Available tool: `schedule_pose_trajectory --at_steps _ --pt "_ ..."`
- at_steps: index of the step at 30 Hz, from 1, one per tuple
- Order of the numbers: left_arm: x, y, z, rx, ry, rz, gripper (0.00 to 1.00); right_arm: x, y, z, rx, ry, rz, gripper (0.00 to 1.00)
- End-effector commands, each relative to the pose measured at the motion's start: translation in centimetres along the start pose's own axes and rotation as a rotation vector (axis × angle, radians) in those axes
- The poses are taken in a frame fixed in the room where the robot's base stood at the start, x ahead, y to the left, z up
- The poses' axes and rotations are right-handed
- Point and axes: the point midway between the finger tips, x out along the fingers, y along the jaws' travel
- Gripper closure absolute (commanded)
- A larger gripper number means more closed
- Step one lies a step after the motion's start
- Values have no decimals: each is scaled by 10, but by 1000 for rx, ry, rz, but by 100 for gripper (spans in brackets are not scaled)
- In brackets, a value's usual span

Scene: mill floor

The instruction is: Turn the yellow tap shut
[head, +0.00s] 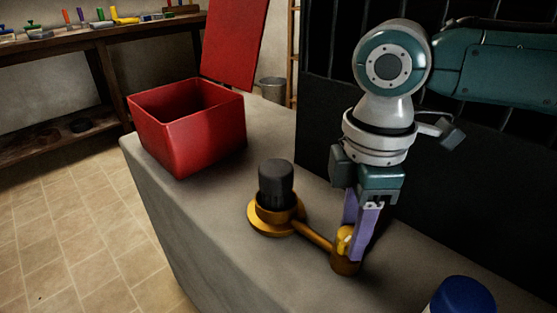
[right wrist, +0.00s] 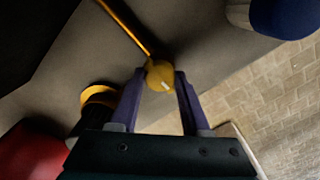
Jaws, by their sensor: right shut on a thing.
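The yellow tap (head: 265,220) stands on the grey bench top, with a round flange and a black ribbed cap (head: 276,184). A yellow bar runs from it toward the front right and ends in a yellow knob (head: 345,258). My right gripper (head: 359,232) points down with its purple fingers at this knob. In the right wrist view the gripper (right wrist: 160,82) has one finger on each side of the yellow knob (right wrist: 160,75), shut on it. The fingers hide part of the knob in the head view. My left gripper is not in view.
A blue rounded thing (head: 461,297) is at the front right. A dark barred panel (head: 318,125) rises behind my right arm. A wooden workbench (head: 60,45) stands far left.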

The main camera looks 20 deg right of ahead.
Motion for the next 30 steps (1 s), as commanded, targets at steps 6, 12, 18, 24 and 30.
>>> schedule_pose_trajectory --at_steps 6,12,18,24,30 --pt "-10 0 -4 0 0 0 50 -3 0 0 45 -1 -2 100" --pt "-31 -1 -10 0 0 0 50 -6 -1 0 161 -1 -6 100" --pt "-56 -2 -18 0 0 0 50 -6 -2 0 336 -1 -6 100" --pt "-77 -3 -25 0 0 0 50 -5 -2 -1 527 -1 -6 100" --pt "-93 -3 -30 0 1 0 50 -4 -2 -1 717 -1 -6 100"
